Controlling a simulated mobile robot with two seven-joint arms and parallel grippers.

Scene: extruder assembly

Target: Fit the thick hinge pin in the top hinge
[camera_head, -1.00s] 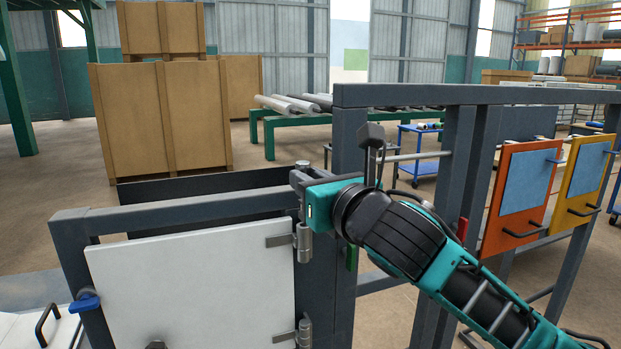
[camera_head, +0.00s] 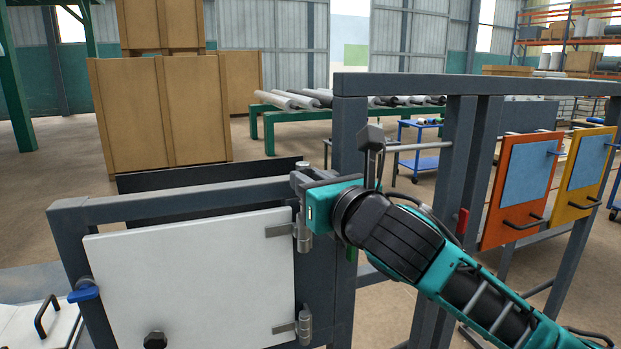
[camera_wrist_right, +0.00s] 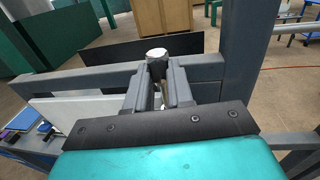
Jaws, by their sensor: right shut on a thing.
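My right gripper (camera_head: 303,180) is shut on the thick hinge pin, whose pale rounded head (camera_head: 302,165) shows just above the fingers. In the right wrist view the pin head (camera_wrist_right: 157,54) stands upright between the fingertips (camera_wrist_right: 158,82). The top hinge (camera_head: 303,232) is a metal barrel with a leaf on the white door (camera_head: 190,275). The gripper is just above this hinge. The fingers and wrist hide the pin's lower end, so I cannot tell whether it is inside the barrel. My left gripper is not in view.
A grey post (camera_head: 346,130) stands close beside the gripper. A lower hinge (camera_head: 304,327) sits on the same door edge. Orange (camera_head: 492,228) and yellow (camera_head: 571,205) panels hang at right. A blue catch (camera_head: 84,292) is at the door frame's left.

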